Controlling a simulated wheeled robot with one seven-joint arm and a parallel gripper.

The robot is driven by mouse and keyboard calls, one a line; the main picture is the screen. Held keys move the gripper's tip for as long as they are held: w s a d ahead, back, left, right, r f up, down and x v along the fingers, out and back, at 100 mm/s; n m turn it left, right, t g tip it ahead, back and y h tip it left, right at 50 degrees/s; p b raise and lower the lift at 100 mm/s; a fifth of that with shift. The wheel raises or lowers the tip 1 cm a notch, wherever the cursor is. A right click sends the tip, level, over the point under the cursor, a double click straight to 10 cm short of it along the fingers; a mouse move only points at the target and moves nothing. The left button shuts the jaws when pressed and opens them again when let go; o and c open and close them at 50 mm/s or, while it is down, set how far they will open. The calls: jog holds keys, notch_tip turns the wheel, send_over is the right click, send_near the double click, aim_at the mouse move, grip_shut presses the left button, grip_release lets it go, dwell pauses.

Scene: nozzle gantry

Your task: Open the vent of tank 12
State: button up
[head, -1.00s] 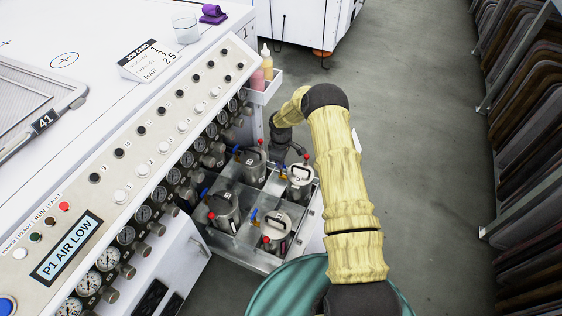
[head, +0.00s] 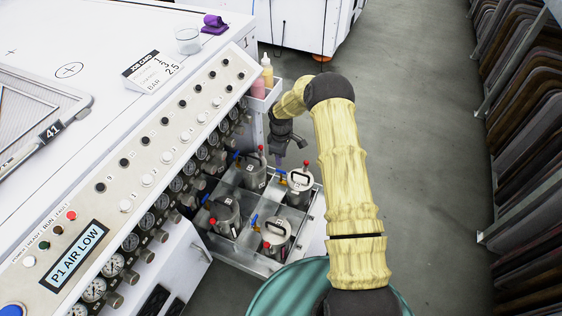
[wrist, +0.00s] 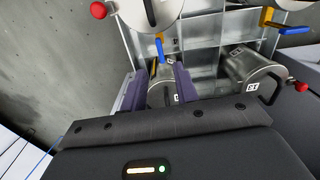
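Several silver lidded tanks stand in a divided metal tray: back left (head: 252,176), back right (head: 299,188), front left (head: 225,214) and front right (head: 275,236). Their number labels are too small to read surely, so I cannot tell which is tank 12. Red knobs and small blue levers show at the tanks. My gripper (head: 293,158) hangs above the back of the tray, near the back-right tank. In the wrist view its two purple fingers (wrist: 157,78) are apart, with a blue lever (wrist: 160,49) beyond and between them. No contact is visible.
The white control panel with gauges (head: 146,221) borders the tray on the left. A white holder with bottles (head: 262,88) stands behind it. A teal round drum (head: 290,290) is in front. Grey floor (head: 425,150) is clear to the right, before racks.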

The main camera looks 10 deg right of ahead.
notch_tip(320, 180, up, 10)
jog(key=p, duration=0.2)
jog(key=shift+r, duration=0.15)
dwell(0.4)
jog(key=s+r+m+t, duration=0.1)
jog(key=s+r+m, duration=0.4)
jog(key=s+r, duration=0.8)
jog(key=s+r+m+t+p, duration=0.1)
jog(key=s+r+m, duration=0.2)
jog(key=s, duration=0.6)
jog(key=s+r+m+t, duration=0.1)
jog(key=s+r+m, duration=0.2)
jog(key=s, duration=0.5)
notch_tip(320, 180, up, 31)
jog(key=p, duration=3.1)
jog(key=shift+r, duration=0.15)
